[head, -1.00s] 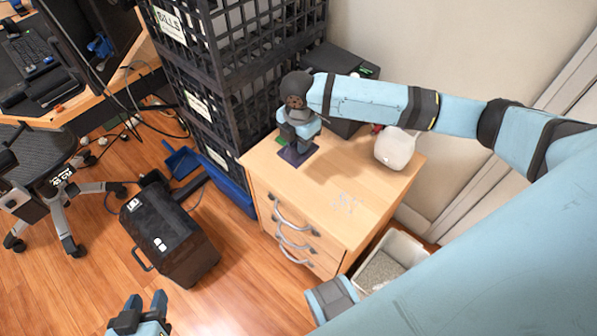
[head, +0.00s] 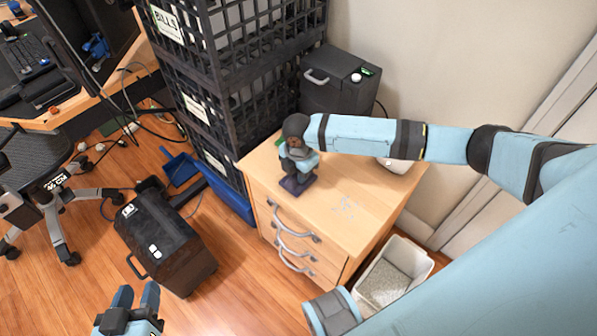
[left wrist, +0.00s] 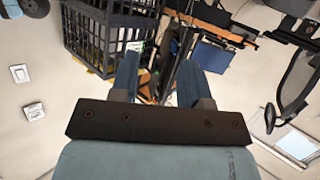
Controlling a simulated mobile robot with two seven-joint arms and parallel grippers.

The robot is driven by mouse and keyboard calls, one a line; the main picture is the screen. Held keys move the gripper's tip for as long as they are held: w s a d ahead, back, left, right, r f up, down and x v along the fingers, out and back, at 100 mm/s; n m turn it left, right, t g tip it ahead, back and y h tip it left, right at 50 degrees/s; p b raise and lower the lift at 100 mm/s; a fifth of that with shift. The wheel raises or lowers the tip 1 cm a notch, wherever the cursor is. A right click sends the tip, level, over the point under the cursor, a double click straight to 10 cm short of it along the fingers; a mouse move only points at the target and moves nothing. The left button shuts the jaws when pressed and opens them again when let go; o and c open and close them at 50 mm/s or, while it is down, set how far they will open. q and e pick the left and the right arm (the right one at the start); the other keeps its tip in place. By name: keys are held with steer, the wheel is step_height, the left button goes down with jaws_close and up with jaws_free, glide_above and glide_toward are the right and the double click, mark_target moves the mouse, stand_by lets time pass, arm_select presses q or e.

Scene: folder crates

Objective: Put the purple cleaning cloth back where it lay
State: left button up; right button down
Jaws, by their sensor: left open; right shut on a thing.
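The purple cleaning cloth (head: 296,187) is a small dark purple patch at the front left edge of the wooden drawer cabinet's top (head: 365,205). My right gripper (head: 298,178) is right above it, pointing down, and is shut on it. The gripper hides part of the cloth, and I cannot tell whether the cloth touches the top. My left gripper (head: 137,298) is open and empty, low over the floor at the bottom left. Its two spread fingers also show in the left wrist view (left wrist: 157,78).
Stacked black crates (head: 215,120) stand left of the cabinet, with a black bin (head: 335,85) behind it. A white container (head: 394,166) is partly hidden under my right arm. A litter-filled bin (head: 420,262) stands at the right. A black case (head: 165,245) is on the floor.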

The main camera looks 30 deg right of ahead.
steer(key=c, duration=0.9)
jaws_free()
steer(key=shift+f, duration=0.15)
arm_select(q)
steer(key=shift+s+a+f, duration=0.15)
steer(key=shift+s+f, duration=0.05)
steer(key=shift+f, duration=0.25)
